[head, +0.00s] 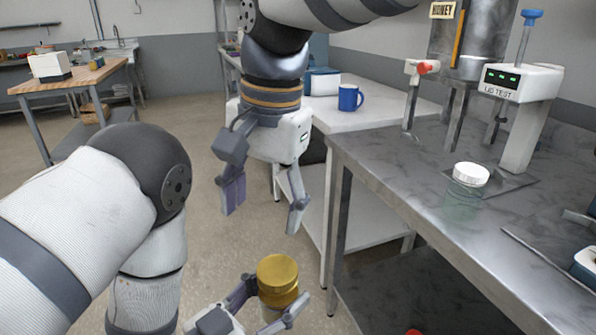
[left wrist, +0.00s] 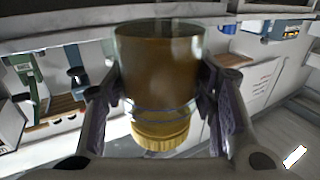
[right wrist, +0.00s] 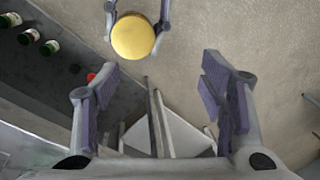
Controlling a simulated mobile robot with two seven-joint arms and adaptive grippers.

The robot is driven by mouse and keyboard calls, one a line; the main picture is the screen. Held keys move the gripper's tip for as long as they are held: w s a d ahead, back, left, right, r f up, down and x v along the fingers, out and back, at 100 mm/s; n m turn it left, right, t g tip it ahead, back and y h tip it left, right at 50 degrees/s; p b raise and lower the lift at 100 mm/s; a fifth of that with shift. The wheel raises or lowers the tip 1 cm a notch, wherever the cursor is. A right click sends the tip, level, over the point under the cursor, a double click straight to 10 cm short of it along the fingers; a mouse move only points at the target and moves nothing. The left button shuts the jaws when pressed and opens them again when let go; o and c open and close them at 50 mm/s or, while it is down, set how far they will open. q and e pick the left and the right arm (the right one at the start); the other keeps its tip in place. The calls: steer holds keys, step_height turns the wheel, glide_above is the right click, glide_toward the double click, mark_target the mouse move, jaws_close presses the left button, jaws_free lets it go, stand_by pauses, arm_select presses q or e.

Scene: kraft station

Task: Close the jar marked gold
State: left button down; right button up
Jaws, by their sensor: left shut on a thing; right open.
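The jar (left wrist: 157,75) is glass with amber-brown contents, and a gold lid (head: 277,270) sits on its top. My left gripper (head: 268,302) is shut on the jar, holding it upright in the air over the floor. In the left wrist view the jar is between the fingers and the gold lid (left wrist: 160,135) shows at the bottom. How tightly the lid sits cannot be told. My right gripper (head: 264,207) is open and empty, pointing down above the jar. In the right wrist view the lid (right wrist: 133,37) lies beyond its fingers, toward the upper left.
A metal bench (head: 400,165) stands at the right, with a lid tester (head: 520,85) and a white lid (head: 470,174) on it. A white table (head: 385,112) behind carries a blue mug (head: 349,97). Several bottles (right wrist: 30,37) stand on the lower shelf. The floor at left is clear.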

steer(key=n, duration=0.4)
steer(key=shift+s+d+f+n, duration=0.1)
steer(key=shift+s+f+n, duration=0.1)
steer(key=shift+s+n, duration=0.15)
steer(key=n, duration=0.4)
steer(key=shift+s+f+g, duration=0.15)
steer(key=shift+s+g, duration=0.1)
steer(key=shift+g, duration=0.05)
steer(key=n, duration=0.4)
steer(key=shift+s+d+h, duration=0.15)
steer(key=shift+h, duration=0.15)
steer(key=n, duration=0.4)
steer(key=shift+s+d, duration=0.15)
steer(key=n, duration=0.4)
steer(key=shift+d, duration=0.1)
steer(key=n, duration=0.4)
steer(key=shift+s+d+h, duration=0.1)
steer(key=shift+d+h, duration=0.05)
steer(key=shift+h, duration=0.15)
steer(key=n, duration=0.6)
steer(key=shift+d+n, duration=0.2)
steer(key=shift+n, duration=0.15)
